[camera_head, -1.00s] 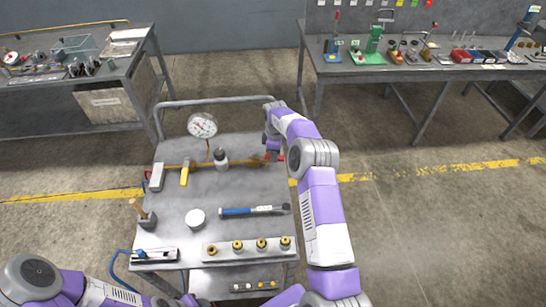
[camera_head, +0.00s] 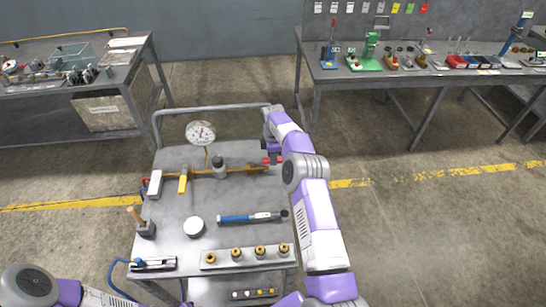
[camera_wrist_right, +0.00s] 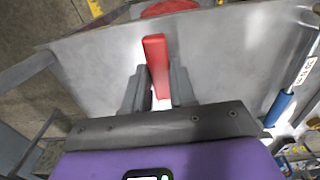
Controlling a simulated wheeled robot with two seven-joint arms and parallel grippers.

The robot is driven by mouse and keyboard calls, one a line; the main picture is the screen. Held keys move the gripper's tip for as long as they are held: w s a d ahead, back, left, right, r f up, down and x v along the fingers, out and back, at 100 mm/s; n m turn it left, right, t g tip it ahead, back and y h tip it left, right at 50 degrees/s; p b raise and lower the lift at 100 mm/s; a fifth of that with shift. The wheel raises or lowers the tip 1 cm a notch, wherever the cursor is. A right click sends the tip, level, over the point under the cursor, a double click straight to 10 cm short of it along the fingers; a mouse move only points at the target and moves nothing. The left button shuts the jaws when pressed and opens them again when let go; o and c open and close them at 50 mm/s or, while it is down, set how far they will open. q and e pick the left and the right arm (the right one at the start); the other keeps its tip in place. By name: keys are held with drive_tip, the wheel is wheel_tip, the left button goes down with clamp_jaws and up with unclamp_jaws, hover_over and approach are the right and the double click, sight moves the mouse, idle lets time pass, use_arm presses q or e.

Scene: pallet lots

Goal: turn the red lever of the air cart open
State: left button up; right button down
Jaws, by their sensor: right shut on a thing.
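The air cart (camera_head: 165,215) stands in front of me, with a brass pipe (camera_head: 205,173) across its top and a round dial gauge (camera_head: 201,133) behind it. The red lever (camera_wrist_right: 155,60) stands between the fingers of my right gripper (camera_wrist_right: 158,82) in the right wrist view. The gripper is shut on it, and the lever's upper end sticks out past the fingertips. In the head view my right gripper (camera_head: 271,160) is at the pipe's right end, mostly hidden by its own arm, with only small bits of red showing. My left arm is at the lower left; its gripper is out of view.
On the cart top are a yellow-handled valve (camera_head: 183,182), a blue tool (camera_head: 250,217), a white round lid (camera_head: 195,227) and a strip with several brass fittings (camera_head: 215,258). Workbenches stand at the back left and back right (camera_head: 400,75).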

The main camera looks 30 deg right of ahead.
drive_tip(key=c, duration=0.9)
unclamp_jaws()
drive_tip(key=shift+w, duration=0.1)
drive_tip(key=shift+r, duration=0.15)
wheel_tip(320, 180, up, 8)
drive_tip(key=shift+f+p, duration=0.25)
drive_tip(key=shift+p, duration=0.2)
drive_tip(key=shift+f, duration=0.1)
